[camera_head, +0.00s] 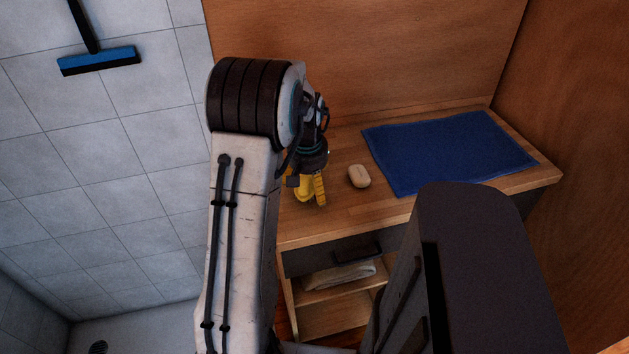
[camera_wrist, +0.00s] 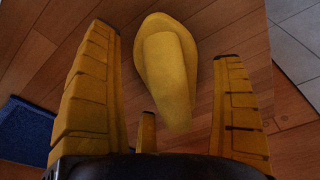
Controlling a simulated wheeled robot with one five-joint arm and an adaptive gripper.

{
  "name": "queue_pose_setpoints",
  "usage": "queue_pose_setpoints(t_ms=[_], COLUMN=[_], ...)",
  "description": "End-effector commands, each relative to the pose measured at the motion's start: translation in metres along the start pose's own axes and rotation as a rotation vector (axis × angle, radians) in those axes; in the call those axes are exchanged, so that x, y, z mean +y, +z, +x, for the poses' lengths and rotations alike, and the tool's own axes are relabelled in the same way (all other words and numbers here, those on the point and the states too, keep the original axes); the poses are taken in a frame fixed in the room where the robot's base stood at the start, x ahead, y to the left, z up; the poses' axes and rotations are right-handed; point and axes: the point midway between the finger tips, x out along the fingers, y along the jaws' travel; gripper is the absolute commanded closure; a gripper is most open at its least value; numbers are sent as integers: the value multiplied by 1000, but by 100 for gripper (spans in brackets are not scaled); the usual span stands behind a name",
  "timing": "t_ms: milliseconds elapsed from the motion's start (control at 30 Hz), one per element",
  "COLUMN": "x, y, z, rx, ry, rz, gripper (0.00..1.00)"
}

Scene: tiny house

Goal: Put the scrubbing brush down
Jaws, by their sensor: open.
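The scrubbing brush (camera_wrist: 166,75) is yellow, with an oval head and a paler, tapering part pointing toward my palm. In the wrist view it lies between my yellow fingers, against the wooden worktop. Gaps show on both sides, so my gripper (camera_wrist: 162,48) is open and not clamping it. In the head view my gripper (camera_head: 308,188) points down over the left end of the wooden counter (camera_head: 340,212). The brush cannot be told apart from the yellow fingers there, and my arm hides part of that area.
A pale soap bar (camera_head: 359,176) lies just right of my gripper. A blue towel (camera_head: 450,150) covers the counter's right part and shows in the wrist view (camera_wrist: 24,130). A folded cloth (camera_head: 338,275) is on the shelf below. A blue squeegee (camera_head: 99,60) is on the tiled wall.

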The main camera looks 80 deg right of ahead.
Motion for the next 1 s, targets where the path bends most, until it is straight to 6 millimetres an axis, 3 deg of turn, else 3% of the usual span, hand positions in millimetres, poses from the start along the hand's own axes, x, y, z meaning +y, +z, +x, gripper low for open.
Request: queue_pose_setpoints(t_ms=[367, 1000], x=[0, 0], y=[-2, -1], z=[-8, -106], rx=[3, 3], ry=[0, 0], rz=[0, 0], gripper=[12, 12])
